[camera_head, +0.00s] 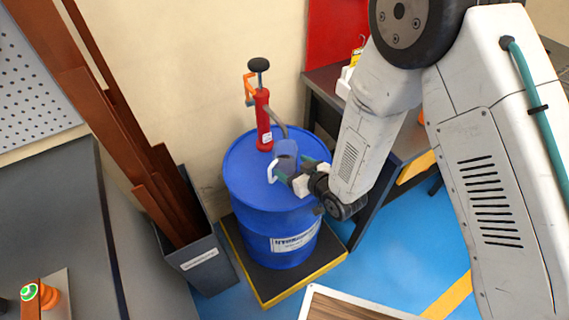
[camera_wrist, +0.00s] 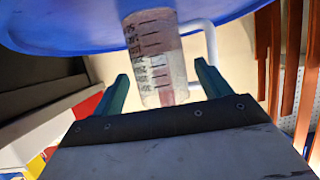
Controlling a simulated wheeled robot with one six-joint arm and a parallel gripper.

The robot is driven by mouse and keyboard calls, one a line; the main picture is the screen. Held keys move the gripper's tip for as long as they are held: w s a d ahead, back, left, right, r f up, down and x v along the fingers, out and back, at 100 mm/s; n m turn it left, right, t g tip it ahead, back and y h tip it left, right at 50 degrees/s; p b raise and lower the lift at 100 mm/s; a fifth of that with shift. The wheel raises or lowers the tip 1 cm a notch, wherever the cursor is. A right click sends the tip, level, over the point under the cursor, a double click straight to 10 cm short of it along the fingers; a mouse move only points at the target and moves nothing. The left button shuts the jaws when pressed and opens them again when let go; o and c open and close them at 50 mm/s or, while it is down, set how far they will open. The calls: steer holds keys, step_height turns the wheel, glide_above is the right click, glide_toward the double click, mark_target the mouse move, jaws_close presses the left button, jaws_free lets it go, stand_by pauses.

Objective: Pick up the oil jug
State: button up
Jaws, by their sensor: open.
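The oil jug (camera_wrist: 150,45) is a clear measuring jug with dark scale marks and a white handle (camera_wrist: 209,42). It stands on the blue drum's top. In the head view the jug (camera_head: 287,149) is partly hidden by my gripper (camera_head: 293,170), and its white handle shows on the left. In the wrist view my gripper (camera_wrist: 161,72) is open, with one green finger on each side of the jug's near end. I see gaps between the fingers and the jug; how deep the jug sits between them is hard to tell.
The blue drum (camera_head: 270,215) stands on a black and yellow pallet (camera_head: 262,283). A red hand pump (camera_head: 264,122) rises from the drum just behind the jug. A bin (camera_head: 200,262) of copper bars is at left, a dark workbench (camera_head: 335,100) at right.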

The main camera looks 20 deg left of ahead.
steer(key=x, duration=0.5)
steer(key=shift+w+f, duration=0.15)
steer(key=shift+f, duration=0.1)
steer(key=c, duration=0.9)
steer(key=shift+c, duration=0.7)
steer(key=shift+r, duration=0.2)
